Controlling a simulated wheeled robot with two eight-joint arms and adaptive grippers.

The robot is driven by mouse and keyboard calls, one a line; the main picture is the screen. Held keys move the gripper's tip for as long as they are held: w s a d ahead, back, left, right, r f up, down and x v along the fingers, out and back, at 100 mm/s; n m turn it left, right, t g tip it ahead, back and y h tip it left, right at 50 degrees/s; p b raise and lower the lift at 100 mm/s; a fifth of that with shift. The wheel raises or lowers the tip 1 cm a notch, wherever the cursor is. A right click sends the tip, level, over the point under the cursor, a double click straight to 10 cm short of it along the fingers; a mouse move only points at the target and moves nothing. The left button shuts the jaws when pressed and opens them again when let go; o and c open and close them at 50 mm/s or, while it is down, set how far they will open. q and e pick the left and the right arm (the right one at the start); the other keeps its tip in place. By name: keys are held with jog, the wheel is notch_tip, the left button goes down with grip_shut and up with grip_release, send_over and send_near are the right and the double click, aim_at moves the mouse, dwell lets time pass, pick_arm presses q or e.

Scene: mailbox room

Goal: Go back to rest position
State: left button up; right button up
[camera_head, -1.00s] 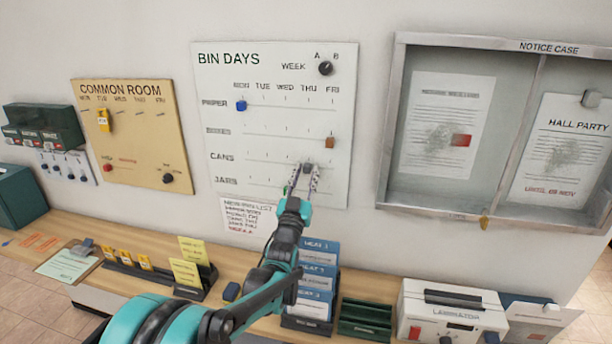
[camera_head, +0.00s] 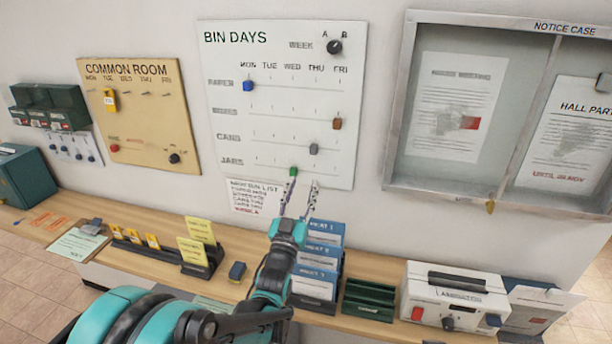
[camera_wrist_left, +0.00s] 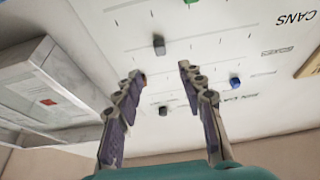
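My left gripper (camera_head: 299,197) is in front of the wall below the lower edge of the white BIN DAYS board (camera_head: 280,45). Its fingers are apart with nothing between them, and they show spread in the left wrist view (camera_wrist_left: 160,75). The board carries a blue marker (camera_head: 248,86), a brown marker (camera_head: 337,123), a grey marker (camera_head: 314,148) on the CANS row and a green marker (camera_head: 293,171) on the JARS row. The green marker is just above the gripper, apart from the fingers as far as I can tell. My right gripper is not in view.
Blue file folders (camera_head: 318,257) stand on the wooden counter (camera_head: 375,268) close to my left arm. A white laminator (camera_head: 455,293) and a green tray (camera_head: 368,298) are to the right. The COMMON ROOM board (camera_head: 140,130) and glass notice case (camera_head: 400,150) flank the board.

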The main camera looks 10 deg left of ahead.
pick_arm(q)
jog(key=shift+s+f, duration=0.15)
jog(key=shift+s, duration=0.2)
jog(key=s+a+f+g+y, duration=0.1)
jog(key=s+a+f+g, duration=0.2)
jog(key=s, duration=0.7)
jog(key=s+a+f+n+g+y, duration=0.1)
jog(key=s+a+f+g, duration=0.2)
jog(key=s+f+g, duration=0.4)
jog(key=s+a+f+g+y, duration=0.1)
jog(key=s+a+f+g, duration=0.2)
jog(key=s, duration=1)
notch_tip(320, 180, down, 4)
jog(key=shift+s+a+f+n+g+y, duration=0.2)
jog(key=shift+s+n+g+y, duration=0.15)
jog(key=shift+g, duration=0.85)
